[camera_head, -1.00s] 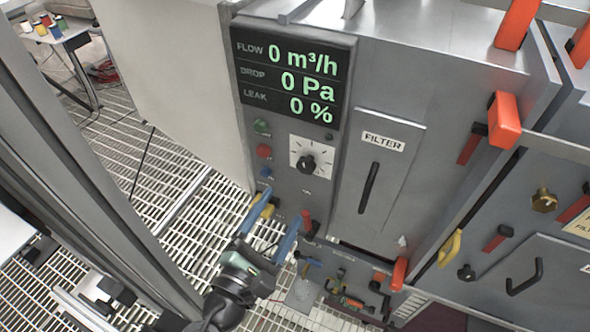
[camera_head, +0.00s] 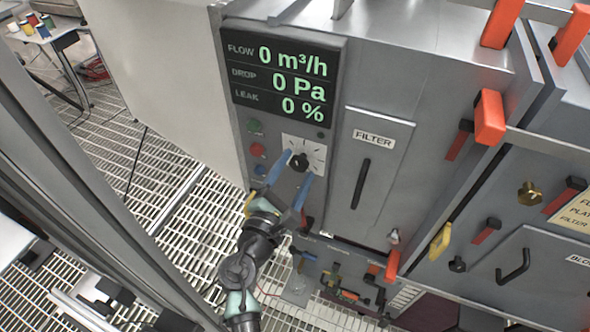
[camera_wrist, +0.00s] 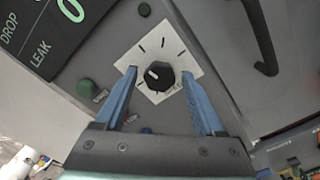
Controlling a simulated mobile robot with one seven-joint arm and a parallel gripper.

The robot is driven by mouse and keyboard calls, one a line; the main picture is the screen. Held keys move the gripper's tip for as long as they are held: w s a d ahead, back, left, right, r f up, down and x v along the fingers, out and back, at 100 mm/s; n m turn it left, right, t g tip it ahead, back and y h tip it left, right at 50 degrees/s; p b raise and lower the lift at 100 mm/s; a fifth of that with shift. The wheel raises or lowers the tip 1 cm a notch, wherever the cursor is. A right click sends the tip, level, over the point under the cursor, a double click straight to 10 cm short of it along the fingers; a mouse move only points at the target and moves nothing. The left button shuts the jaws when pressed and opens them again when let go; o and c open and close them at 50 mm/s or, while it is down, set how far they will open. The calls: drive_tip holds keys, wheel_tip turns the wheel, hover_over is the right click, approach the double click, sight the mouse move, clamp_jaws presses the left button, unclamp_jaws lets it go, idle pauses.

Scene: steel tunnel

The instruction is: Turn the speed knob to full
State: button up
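The speed knob (camera_head: 299,161) is a black dial on a white square plate (camera_head: 318,150) with tick marks, below the display on the grey panel. It also shows in the wrist view (camera_wrist: 159,75), its light pointer mark toward the left. My gripper (camera_head: 298,168) is at the plate with its two blue fingers spread. In the wrist view my gripper (camera_wrist: 162,80) is open, one finger to each side of the knob, with gaps between fingers and knob. The display (camera_head: 280,78) reads flow 0 m³/h, drop 0 Pa, leak 0 %.
Left of the knob are a green button (camera_head: 254,126), a red button (camera_head: 258,149) and a blue one (camera_head: 260,170). The filter door (camera_head: 371,175) with a dark handle is to the right. Orange-red latches (camera_head: 489,117) stick out farther right. Grating floor lies below left.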

clamp_jaws()
drive_tip(key=shift+f+m+b, duration=0.15)
drive_tip(key=shift+m+b, duration=0.25)
drive_tip(key=shift+b, duration=0.05)
drive_tip(key=m+b, duration=0.2)
drive_tip(key=b, duration=0.1)
drive_tip(key=shift+f+m, duration=0.15)
drive_tip(key=shift+m, duration=0.25)
drive_tip(key=m+b, duration=0.6)
drive_tip(key=shift+f, duration=0.1)
drive_tip(key=m+b, duration=0.5)
drive_tip(key=shift+m+b, duration=0.3)
drive_tip(key=shift+m, duration=0.1)
drive_tip(key=m+b, duration=0.4)
drive_tip(key=shift+m, duration=0.3)
